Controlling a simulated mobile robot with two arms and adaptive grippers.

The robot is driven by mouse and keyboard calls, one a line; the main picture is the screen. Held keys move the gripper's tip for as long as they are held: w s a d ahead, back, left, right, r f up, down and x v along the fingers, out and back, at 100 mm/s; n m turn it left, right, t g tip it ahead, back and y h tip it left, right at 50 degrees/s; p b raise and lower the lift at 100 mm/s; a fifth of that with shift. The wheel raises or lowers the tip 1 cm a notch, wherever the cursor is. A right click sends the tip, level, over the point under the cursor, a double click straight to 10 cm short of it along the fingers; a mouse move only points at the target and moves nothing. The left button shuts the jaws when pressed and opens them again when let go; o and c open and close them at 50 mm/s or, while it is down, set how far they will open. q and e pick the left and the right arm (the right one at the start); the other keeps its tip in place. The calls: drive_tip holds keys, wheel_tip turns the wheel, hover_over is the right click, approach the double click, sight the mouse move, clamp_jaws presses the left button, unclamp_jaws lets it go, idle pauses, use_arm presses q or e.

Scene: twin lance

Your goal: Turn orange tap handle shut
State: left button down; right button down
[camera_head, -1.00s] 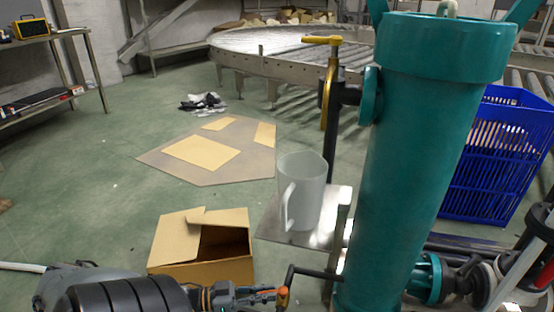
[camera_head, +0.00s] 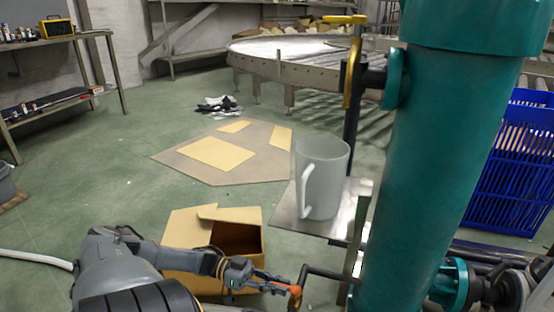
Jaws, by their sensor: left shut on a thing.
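My left gripper (camera_head: 283,284) comes in at the bottom, past the cardboard box. It is shut at the small orange handle (camera_head: 296,294) on the lower end of a black crank (camera_head: 314,269). The fingers hide part of this handle. The crank sits low, just left of the big teal cylinder (camera_head: 450,130). My right gripper is not in view.
A translucent jug (camera_head: 325,180) stands on a metal shelf (camera_head: 285,216) above the crank. An open cardboard box (camera_head: 185,226) is behind my left arm. A blue crate (camera_head: 520,165) is at right.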

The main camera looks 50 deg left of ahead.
use_arm(q)
drive_tip(key=c, duration=1.4)
unclamp_jaws()
drive_tip(key=shift+w, duration=0.1)
drive_tip(key=shift+o, duration=0.2)
drive_tip(key=v, duration=1.2)
